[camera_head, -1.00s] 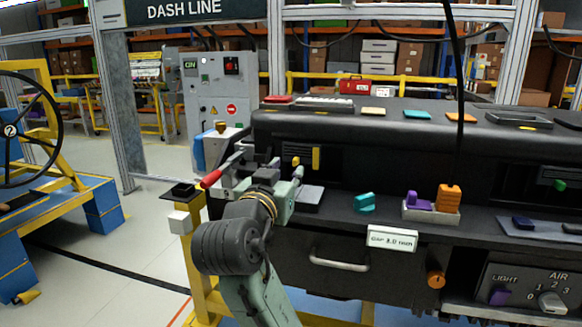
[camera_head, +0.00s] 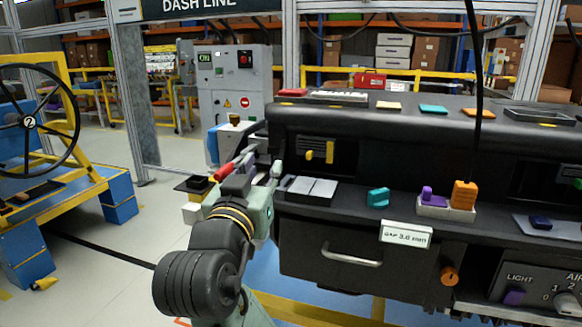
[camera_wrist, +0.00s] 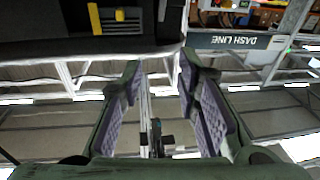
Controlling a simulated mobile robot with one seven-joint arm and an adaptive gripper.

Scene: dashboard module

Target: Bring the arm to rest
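My gripper (camera_wrist: 160,72) is open in the wrist view. Its two green fingers with purple pads stand apart, with nothing between them. In the head view my arm rises from the bottom, left of the dashboard module (camera_head: 316,237). My gripper (camera_head: 274,177) is at the module's left end there, partly hidden by my own wrist. I cannot tell from this view how close it is to the module.
A red-handled clamp (camera_head: 224,171) is just left of my gripper. Open floor (camera_head: 110,228) lies left.

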